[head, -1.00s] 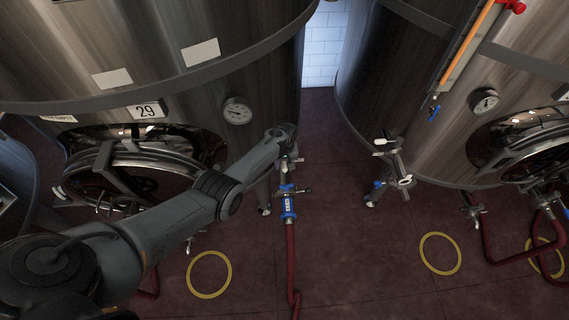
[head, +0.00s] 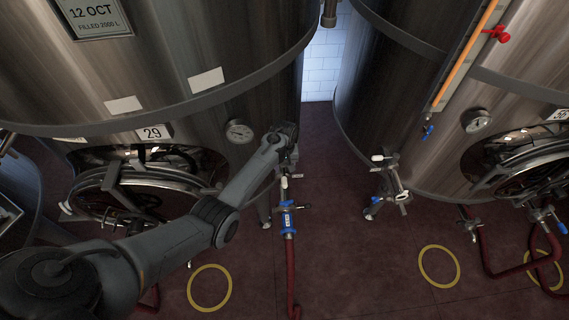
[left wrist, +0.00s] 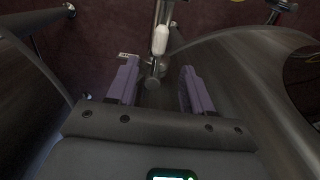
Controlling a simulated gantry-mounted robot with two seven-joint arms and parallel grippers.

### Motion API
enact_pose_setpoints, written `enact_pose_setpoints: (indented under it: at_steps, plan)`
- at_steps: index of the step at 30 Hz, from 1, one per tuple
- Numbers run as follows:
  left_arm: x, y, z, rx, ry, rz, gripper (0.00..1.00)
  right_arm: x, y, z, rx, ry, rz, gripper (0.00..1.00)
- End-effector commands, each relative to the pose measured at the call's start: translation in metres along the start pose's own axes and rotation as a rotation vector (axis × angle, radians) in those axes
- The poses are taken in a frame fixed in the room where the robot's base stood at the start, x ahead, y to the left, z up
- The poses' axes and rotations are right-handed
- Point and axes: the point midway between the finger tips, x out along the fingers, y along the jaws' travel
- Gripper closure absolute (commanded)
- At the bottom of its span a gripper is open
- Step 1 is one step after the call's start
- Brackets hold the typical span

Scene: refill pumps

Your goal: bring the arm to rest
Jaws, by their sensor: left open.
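My left arm reaches in from the left in the head view, in front of the tank marked 29 (head: 225,105). My left gripper (head: 287,166) is at its end, just above an outlet valve with a white-tipped handle (head: 284,183). In the left wrist view the two fingers of the gripper (left wrist: 158,66) stand apart with nothing held between them. The white handle tip (left wrist: 160,40) shows beyond the fingertips, apart from them. My right gripper is in neither view.
A blue coupling (head: 287,220) and red hose (head: 291,270) hang below the valve. A second tank (head: 400,110) with its own outlet valve (head: 392,180) stands at the right. Yellow floor rings (head: 209,288) (head: 439,266) lie on open red floor (head: 345,250).

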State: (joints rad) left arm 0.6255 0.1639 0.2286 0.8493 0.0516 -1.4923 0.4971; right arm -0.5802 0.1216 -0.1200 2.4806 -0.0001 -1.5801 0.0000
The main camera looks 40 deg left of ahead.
Motion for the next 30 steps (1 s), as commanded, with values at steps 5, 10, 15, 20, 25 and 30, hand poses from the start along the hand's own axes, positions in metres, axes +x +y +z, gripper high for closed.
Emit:
enact_pose_setpoints:
  at_steps: [5, 10, 15, 20, 25, 30]
  plan:
    - [-0.007, 0.0, 0.001, 0.001, -0.001, 0.0, 0.49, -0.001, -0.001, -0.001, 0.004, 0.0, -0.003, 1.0]
    - [-0.007, 0.0, 0.001, 0.0, -0.001, 0.0, 0.49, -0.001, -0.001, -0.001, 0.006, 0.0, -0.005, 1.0]
    - [-0.007, 0.0, 0.001, 0.0, -0.001, 0.0, 0.49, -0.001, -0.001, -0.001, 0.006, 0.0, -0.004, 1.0]
    - [-0.005, -0.002, 0.003, 0.011, 0.006, -0.004, 0.49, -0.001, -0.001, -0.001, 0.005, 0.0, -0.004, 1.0]
    - [0.004, -0.015, 0.018, 0.083, 0.05, -0.023, 0.49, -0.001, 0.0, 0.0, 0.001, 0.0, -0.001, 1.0]
    - [0.012, -0.036, 0.059, 0.247, 0.125, -0.047, 0.49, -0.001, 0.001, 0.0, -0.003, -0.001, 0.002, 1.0]
